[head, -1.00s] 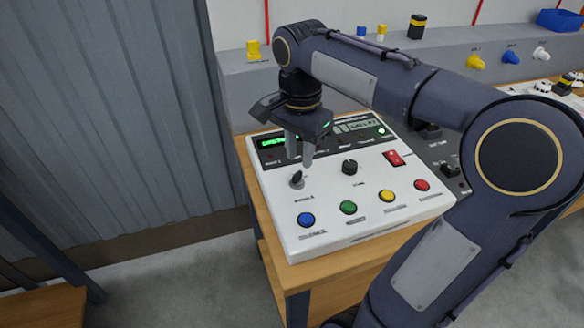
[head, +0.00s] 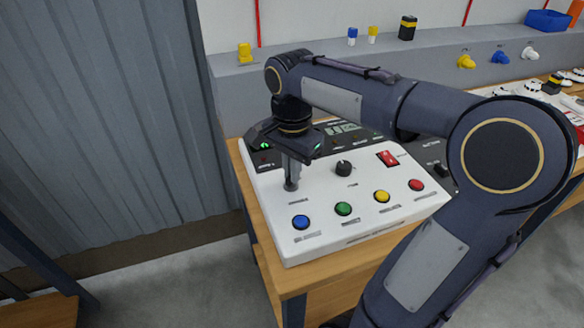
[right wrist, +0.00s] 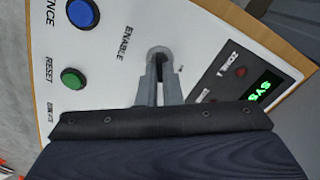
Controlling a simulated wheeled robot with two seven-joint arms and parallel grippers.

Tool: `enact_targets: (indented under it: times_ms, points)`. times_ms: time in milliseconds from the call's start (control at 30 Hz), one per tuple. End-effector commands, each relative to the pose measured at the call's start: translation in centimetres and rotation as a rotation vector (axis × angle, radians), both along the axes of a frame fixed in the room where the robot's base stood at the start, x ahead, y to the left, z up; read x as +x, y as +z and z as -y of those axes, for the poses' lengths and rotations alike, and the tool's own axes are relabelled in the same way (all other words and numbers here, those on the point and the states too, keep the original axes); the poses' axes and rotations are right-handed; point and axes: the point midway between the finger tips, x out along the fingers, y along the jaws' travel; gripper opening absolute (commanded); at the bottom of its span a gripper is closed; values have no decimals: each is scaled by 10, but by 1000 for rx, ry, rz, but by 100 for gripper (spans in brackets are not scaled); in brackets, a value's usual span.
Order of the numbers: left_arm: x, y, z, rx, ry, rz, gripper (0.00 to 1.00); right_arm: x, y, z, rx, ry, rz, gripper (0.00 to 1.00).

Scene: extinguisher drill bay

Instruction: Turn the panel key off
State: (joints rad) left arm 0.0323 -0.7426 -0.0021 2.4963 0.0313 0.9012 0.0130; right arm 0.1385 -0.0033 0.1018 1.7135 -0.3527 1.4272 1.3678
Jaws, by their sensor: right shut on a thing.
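The white control panel (head: 370,222) sits on a wooden bench. Its key switch is at the panel's left, above the blue button, beside the label "ENABLE" in the right wrist view. My right gripper (head: 291,181) points down over the key, with its fingertips close to the panel face. In the right wrist view the gripper (right wrist: 159,76) is shut on the key (right wrist: 159,58), one finger on each side. The fingers hide most of the key, so I cannot tell its angle clearly. My left gripper is not in view.
Blue (head: 300,222), green (head: 343,209), yellow (head: 381,196) and red (head: 415,185) buttons line the panel's front. A black knob (head: 343,168) and red rocker switch (head: 387,158) are to the right of the gripper. A grey ledge (head: 232,88) stands behind.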

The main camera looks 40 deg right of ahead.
Motion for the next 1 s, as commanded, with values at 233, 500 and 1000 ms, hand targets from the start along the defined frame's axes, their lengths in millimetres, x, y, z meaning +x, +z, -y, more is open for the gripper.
enact_targets:
  times_ms: [233, 500, 1000]
  points:
    - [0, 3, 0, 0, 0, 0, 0, 0, 1, 0, 0, 26, -1, 0]
    - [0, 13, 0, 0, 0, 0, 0, 1, 3, 0, 0, 169, -1, 0]
    - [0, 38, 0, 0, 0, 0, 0, 3, 3, -1, -1, 629, 1, 0]
